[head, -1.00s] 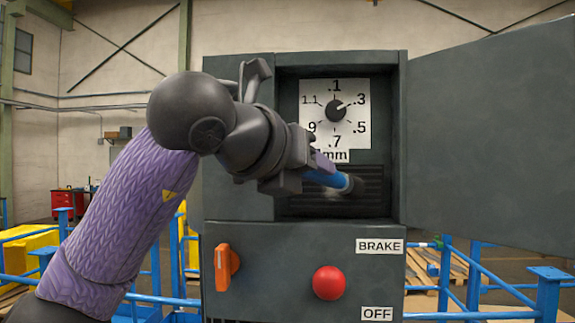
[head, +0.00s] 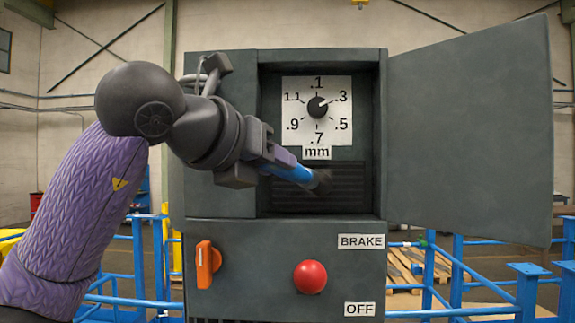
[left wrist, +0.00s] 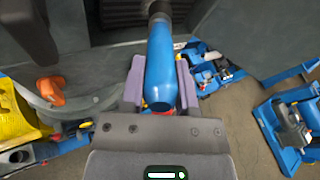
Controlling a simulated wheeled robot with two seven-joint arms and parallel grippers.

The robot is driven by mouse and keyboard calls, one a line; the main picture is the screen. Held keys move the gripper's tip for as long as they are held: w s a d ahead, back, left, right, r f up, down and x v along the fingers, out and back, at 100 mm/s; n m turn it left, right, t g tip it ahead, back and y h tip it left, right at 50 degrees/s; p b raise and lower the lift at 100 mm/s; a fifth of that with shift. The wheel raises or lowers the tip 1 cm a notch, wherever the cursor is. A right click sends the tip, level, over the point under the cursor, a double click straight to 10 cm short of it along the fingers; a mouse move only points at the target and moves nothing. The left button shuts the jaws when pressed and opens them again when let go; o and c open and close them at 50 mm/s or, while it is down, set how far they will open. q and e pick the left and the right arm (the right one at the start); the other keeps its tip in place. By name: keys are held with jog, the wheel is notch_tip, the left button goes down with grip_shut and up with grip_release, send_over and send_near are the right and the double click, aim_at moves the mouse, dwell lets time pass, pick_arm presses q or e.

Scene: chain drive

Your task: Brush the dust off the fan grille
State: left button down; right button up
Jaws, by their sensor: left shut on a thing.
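The fan grille (head: 345,196) is a dark slatted panel in the cabinet's open compartment, below the dial. My left gripper (head: 268,165) is shut on the blue handle of a brush (head: 284,169). The brush's dark tip (head: 322,182) points at the grille and overlaps it in the head view; I cannot tell whether it touches. In the left wrist view the blue brush (left wrist: 163,70) lies between the purple fingers and its head reaches the dark slats (left wrist: 122,12). Part of the grille is hidden behind the brush and gripper. I cannot make out dust on the slats now. My right gripper is not in view.
A dial (head: 317,107) on a white mm scale sits above the grille. The cabinet door (head: 470,130) stands open to the right. An orange switch (head: 206,264) and a red button (head: 310,277) are on the lower front. Blue railings (head: 526,291) stand around.

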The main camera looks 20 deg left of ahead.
pick_arm(q)
jog(key=s+b, duration=0.2)
jog(key=s, duration=0.4)
jog(key=shift+s+a, duration=0.35)
jog(key=shift+a, duration=0.1)
jog(key=s, duration=0.1)
jog(key=s+d, duration=0.1)
jog(key=s, duration=0.1)
jog(key=shift+b, duration=0.4)
jog(key=shift+w+a, duration=0.1)
jog(key=shift+w, duration=0.05)
